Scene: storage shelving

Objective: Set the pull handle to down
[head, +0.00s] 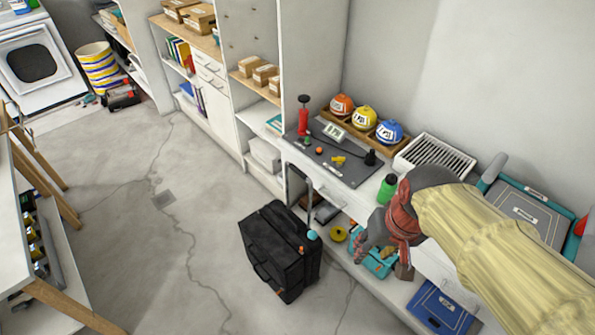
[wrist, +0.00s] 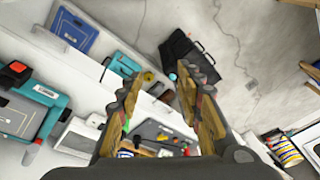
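A black wheeled case (head: 268,262) stands on the floor in front of the low shelf. A thin grey loop (head: 299,172) rises behind its top edge and looks like its raised pull handle. In the wrist view the case (wrist: 179,58) lies beyond the fingertips, with a dark bar beside it that I cannot identify surely. My gripper (head: 378,243) is right of the case, above the low shelf, apart from the case and the loop. In the wrist view my gripper (wrist: 164,82) has its fingers wide apart with nothing between them.
A workbench top (head: 345,165) with small tools stands behind the case. A teal toolbox (head: 375,262) and a blue box (head: 440,306) sit on the low shelf. Cyan and orange balls show at the case's right side. The floor left of the case is clear.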

